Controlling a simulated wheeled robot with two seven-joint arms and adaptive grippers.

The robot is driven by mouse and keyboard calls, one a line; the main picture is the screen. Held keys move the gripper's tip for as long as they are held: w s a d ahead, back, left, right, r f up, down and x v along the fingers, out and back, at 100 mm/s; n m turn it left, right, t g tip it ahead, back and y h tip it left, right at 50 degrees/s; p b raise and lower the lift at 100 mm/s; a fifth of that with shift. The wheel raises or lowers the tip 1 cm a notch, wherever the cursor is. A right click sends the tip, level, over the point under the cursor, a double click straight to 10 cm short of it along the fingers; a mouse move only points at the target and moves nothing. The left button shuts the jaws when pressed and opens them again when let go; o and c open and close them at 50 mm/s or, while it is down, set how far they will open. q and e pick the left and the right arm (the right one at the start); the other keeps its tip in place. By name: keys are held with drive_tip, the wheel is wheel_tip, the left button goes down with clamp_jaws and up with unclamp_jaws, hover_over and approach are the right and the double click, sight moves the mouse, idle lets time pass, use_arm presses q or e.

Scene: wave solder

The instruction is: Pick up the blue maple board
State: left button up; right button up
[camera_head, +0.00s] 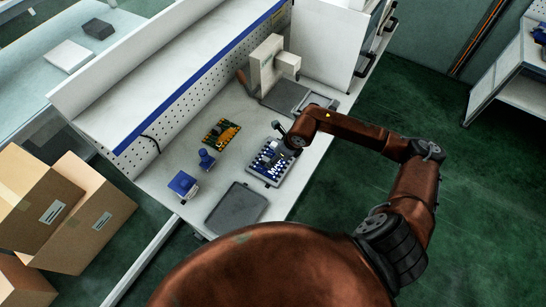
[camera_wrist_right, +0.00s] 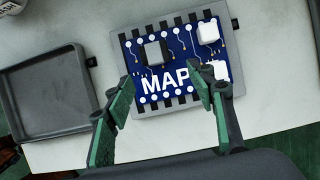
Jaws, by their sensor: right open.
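The blue maple board (camera_head: 268,160) lies in a grey slotted holder on the white workbench. In the right wrist view the board (camera_wrist_right: 180,62) shows white lettering starting "MAP", a dark chip and white parts; its right part is partly hidden by a finger. My right gripper (camera_head: 284,138) is over the board's far side in the head view. In the right wrist view the right gripper (camera_wrist_right: 160,105) is open, its green fingers apart over the board's near edge, with nothing between them. My left gripper is not in view.
A grey tray (camera_head: 237,208) lies beside the holder and also shows in the wrist view (camera_wrist_right: 45,95). A green-orange board (camera_head: 221,131), a blue stamp-like item (camera_head: 206,159) and a blue-topped box (camera_head: 183,184) stand left. A white device (camera_head: 266,65) stands behind.

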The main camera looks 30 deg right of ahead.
sight(268, 154)
drive_tip(key=x, duration=0.5)
drive_tip(key=shift+w+a+p, duration=0.2)
drive_tip(key=shift+a+p, duration=0.1)
drive_tip(key=shift+c, duration=0.2)
clamp_jaws()
